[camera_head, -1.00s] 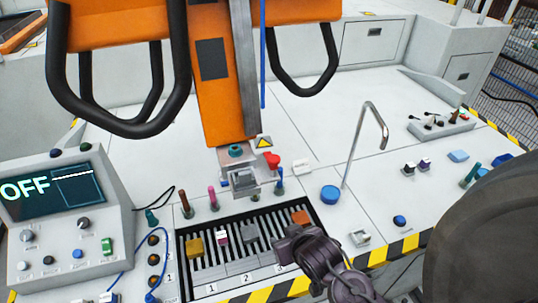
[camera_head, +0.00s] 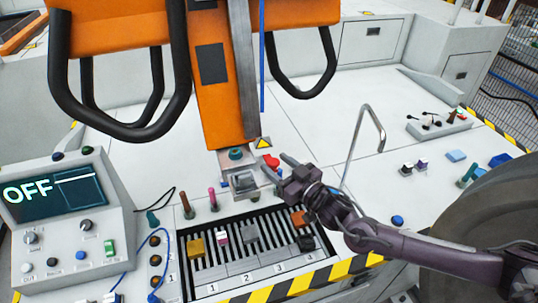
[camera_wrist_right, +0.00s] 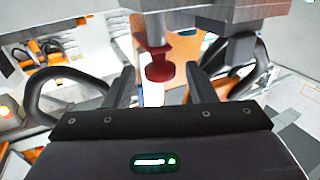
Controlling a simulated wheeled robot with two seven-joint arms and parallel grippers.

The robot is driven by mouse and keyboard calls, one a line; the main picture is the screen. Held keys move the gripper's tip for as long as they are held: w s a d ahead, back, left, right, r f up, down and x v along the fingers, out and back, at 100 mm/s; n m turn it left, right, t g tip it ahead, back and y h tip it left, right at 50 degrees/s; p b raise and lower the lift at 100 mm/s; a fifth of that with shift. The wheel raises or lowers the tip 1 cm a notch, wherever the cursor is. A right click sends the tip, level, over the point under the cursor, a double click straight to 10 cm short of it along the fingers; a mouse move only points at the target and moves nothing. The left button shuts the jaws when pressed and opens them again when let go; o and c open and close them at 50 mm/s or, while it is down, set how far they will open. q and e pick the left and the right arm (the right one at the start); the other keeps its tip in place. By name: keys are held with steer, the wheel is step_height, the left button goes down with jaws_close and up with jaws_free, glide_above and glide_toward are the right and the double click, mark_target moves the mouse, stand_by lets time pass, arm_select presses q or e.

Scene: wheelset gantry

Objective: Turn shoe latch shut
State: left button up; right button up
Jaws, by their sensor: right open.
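A red latch knob (camera_head: 270,161) sits at the right side of the grey shoe (camera_head: 243,182), at the foot of the orange column. In the right wrist view the same red knob (camera_wrist_right: 159,66) hangs from a metal part, between and beyond the two fingertips. My right gripper (camera_head: 277,167) is open and empty, reaching in from the right with its fingers close to the knob. I cannot tell whether they touch it. My left gripper is not in view.
The orange column (camera_head: 216,90) with black handle loops stands over the shoe. A slotted tray (camera_head: 225,283) with several coloured blocks lies in front. A console (camera_head: 70,225) reading OFF is at left. A bent metal rod (camera_head: 362,140) rises behind my right arm.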

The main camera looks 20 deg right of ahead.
mark_target(270, 159)
steer(key=shift+p+x, duration=0.5)
steer(key=shift+x, duration=1.4)
steer(key=c, duration=0.9)
steer(key=shift+c, duration=0.2)
